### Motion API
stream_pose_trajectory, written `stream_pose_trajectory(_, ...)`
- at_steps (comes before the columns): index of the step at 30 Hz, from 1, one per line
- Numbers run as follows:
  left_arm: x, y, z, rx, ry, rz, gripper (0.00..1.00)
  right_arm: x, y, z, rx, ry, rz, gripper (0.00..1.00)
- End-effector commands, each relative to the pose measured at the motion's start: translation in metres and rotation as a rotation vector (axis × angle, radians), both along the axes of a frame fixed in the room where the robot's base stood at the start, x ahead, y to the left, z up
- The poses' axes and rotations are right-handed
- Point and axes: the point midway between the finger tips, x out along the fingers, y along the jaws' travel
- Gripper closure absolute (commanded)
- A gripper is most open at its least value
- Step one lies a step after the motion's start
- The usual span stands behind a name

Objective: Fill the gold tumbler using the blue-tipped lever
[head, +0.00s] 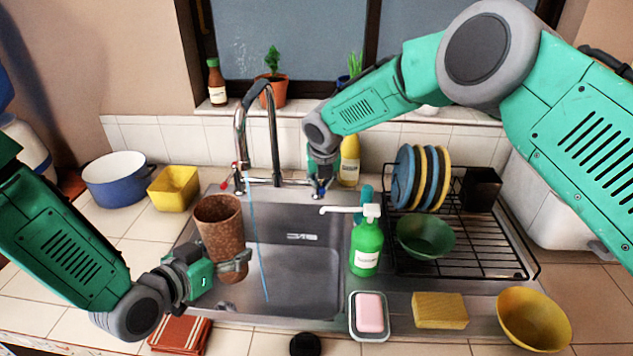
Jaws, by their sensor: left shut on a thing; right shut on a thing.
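The gold tumbler (220,228), speckled coppery brown, is upright, slightly tilted, over the left part of the sink (310,265). My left gripper (234,262) is shut around its lower part. A thin stream of water (257,240) falls from the curved tap (240,135) into the sink. The stream passes just right of the tumbler's rim, not visibly into it. My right gripper (319,178) is shut on the blue-tipped lever (318,194) at the right of the tap, mostly hiding it. The red-tipped lever (230,182) is at the left.
A dish rack (480,255) holds plates and a green bowl. A yellow tub (174,188) and blue pot (115,180) stand left. The basin is otherwise clear.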

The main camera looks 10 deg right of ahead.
Motion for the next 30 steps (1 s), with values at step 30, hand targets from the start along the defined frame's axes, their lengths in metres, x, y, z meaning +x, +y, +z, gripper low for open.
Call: stream_pose_trajectory(30,0.0,-0.002,0.001,0.0,-0.003,-0.002,0.82,0.001,-0.038,-0.006,0.008,0.014,0.56,1.0)
